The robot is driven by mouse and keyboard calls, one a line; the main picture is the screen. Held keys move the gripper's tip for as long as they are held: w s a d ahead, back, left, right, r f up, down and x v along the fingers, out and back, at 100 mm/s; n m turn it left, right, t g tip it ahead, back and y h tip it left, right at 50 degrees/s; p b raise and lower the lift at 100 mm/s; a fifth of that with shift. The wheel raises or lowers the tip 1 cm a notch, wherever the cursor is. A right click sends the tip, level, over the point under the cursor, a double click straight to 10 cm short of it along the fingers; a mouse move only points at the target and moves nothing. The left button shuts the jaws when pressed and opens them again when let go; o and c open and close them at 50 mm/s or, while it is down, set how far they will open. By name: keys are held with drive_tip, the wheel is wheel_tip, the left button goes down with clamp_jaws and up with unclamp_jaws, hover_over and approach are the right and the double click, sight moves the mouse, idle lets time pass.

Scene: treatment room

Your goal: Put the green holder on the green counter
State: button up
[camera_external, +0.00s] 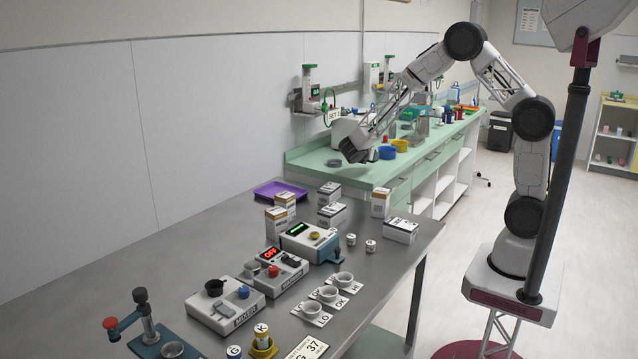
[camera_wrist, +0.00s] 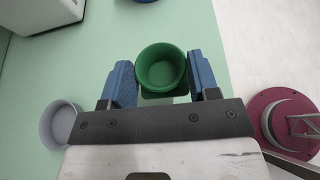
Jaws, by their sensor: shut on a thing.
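The green holder (camera_wrist: 162,68) is a round, open-topped cup. It sits between the two blue fingers of my gripper (camera_wrist: 161,84) in the wrist view, and the gripper is shut on it. I cannot tell whether the holder touches the counter. In the outside view my gripper (camera_external: 353,152) is low over the near end of the green counter (camera_external: 376,170). The holder is not clearly visible there.
A grey round dish (camera_wrist: 60,123) is on the counter left of my gripper. A blue bowl (camera_external: 387,152) and a yellow bowl (camera_external: 400,145) stand farther along the counter. A steel table (camera_external: 160,262) with devices and boxes is in front. The counter's right edge borders the floor.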

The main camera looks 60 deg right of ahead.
hover_over(357, 167)
drive_tip(key=shift+f, duration=0.35)
idle(0.3)
drive_tip(key=shift+f, duration=1.75)
drive_tip(key=shift+f, duration=0.1)
drive_tip(key=o, duration=1.3)
drive_tip(key=shift+v, duration=6.05)
drive_tip(key=shift+s, duration=0.1)
